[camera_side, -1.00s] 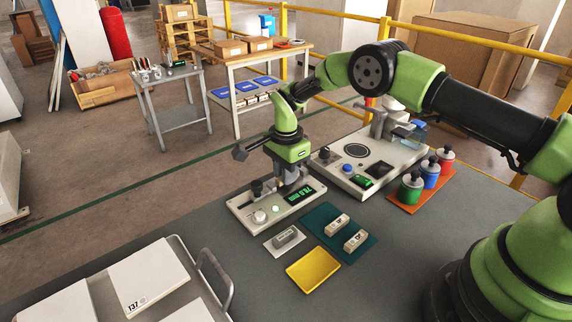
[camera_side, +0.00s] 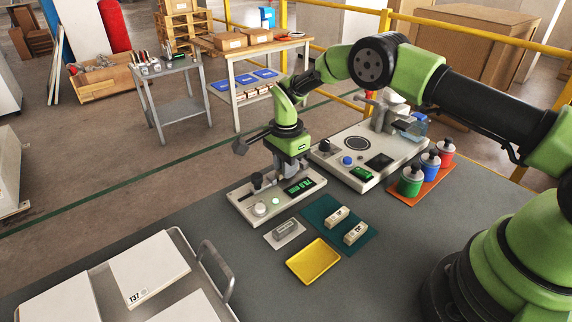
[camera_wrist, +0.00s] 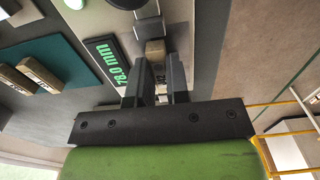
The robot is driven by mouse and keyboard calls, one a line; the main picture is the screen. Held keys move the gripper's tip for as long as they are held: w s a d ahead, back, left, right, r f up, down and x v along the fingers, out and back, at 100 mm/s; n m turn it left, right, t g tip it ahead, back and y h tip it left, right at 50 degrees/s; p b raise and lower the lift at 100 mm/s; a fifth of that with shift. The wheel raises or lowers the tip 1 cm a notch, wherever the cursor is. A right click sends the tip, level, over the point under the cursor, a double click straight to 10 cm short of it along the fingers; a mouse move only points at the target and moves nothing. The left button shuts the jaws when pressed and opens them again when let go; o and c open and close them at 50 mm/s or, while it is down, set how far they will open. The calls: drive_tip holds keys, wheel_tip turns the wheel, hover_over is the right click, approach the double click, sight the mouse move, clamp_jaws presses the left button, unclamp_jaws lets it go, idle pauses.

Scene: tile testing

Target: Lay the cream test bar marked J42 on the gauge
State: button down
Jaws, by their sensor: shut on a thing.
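My gripper (camera_side: 290,176) is over the gauge (camera_side: 246,202), pointing down. In the wrist view my gripper (camera_wrist: 158,62) is shut on a cream test bar (camera_wrist: 155,48). Dark print on the bar is partly covered by the fingers, so I cannot read it in full. The bar's far end is close to the gauge's metal part (camera_wrist: 149,26); I cannot tell if it bears its weight on the gauge. The green display (camera_side: 299,186) reads 78.0 mm. In the side view the held bar is hidden by my gripper.
Two more cream bars (camera_side: 337,215) (camera_side: 355,234) lie on a teal mat (camera_side: 316,211). A grey block (camera_side: 287,229) sits on a pale plate in front of the gauge. A yellow tray (camera_side: 314,262) is nearer. A larger bench instrument (camera_side: 338,170) and bottles (camera_side: 411,180) stand to the right.

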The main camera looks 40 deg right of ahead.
drive_tip(key=shift+f, duration=0.2)
drive_tip(key=c, duration=0.6)
unclamp_jaws()
drive_tip(key=shift+r, duration=3)
